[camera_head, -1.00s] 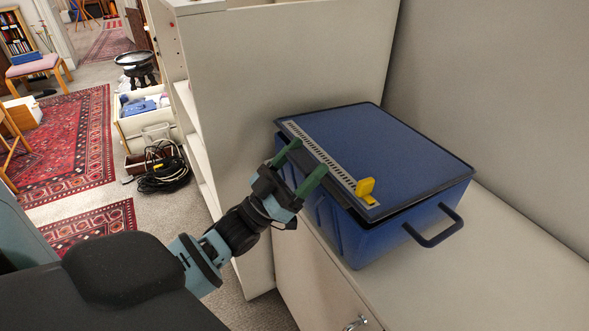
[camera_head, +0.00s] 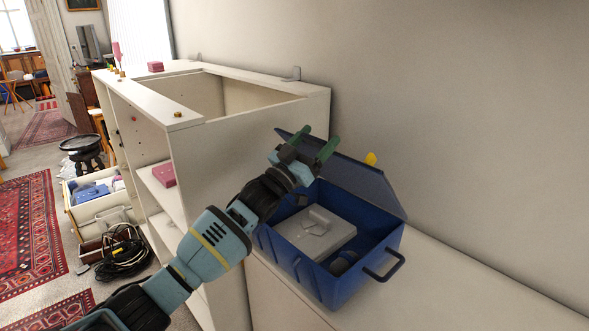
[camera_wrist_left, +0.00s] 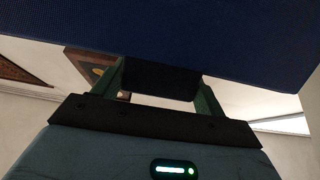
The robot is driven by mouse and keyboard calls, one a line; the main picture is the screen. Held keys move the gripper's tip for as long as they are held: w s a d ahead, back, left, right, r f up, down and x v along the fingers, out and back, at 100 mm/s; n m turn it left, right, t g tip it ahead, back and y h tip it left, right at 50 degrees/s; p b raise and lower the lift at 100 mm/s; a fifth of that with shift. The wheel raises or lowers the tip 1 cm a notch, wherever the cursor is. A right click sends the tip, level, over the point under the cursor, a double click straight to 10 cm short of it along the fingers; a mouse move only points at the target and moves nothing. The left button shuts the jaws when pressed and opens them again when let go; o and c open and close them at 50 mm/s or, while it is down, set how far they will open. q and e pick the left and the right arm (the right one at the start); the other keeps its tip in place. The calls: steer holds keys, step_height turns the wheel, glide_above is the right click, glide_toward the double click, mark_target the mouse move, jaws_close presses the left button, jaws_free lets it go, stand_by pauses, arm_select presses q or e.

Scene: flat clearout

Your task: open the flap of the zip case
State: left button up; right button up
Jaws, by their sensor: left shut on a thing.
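The blue zip case (camera_head: 331,285) stands on the pale counter with its flap (camera_head: 362,187) raised and tilted back towards the wall. A yellow zip pull (camera_head: 371,158) shows at the flap's upper edge. My left gripper (camera_head: 315,143) has its green fingers at the raised edge of the flap, shut on it. In the left wrist view the dark blue flap (camera_wrist_left: 180,35) fills the top, and a dark part of it sits between the fingers (camera_wrist_left: 160,85). My right gripper is not in view.
Inside the case lie a light grey flat object (camera_head: 315,231) and a dark item (camera_head: 343,262). A black handle (camera_head: 385,266) sticks out on the case's right. A white open-topped cabinet (camera_head: 253,125) stands behind my left arm. The counter (camera_head: 450,285) right of the case is clear.

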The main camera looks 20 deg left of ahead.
arm_select(q)
steer(key=shift+g, duration=0.7)
steer(key=x, duration=0.3)
steer(key=r+x, duration=0.1)
steer(key=x, duration=0.7)
steer(key=shift+a+r+b, duration=0.15)
steer(key=shift+r+b, duration=0.2)
steer(key=shift+b, duration=0.05)
steer(key=shift+w+d+r+g+y, duration=0.15)
steer(key=shift+w+d+g, duration=0.1)
steer(key=shift+w, duration=0.35)
steer(key=shift+w+d+r+g+y, duration=0.15)
steer(key=shift+w+d+g+y, duration=0.1)
steer(key=shift+w, duration=0.35)
steer(key=shift+w+d+r+g+y, duration=0.15)
steer(key=shift+w+d+g, duration=0.1)
steer(key=shift+w, duration=0.3)
steer(key=o, duration=1.4)
steer(key=shift+f, duration=0.1)
steer(key=shift+s, duration=0.1)
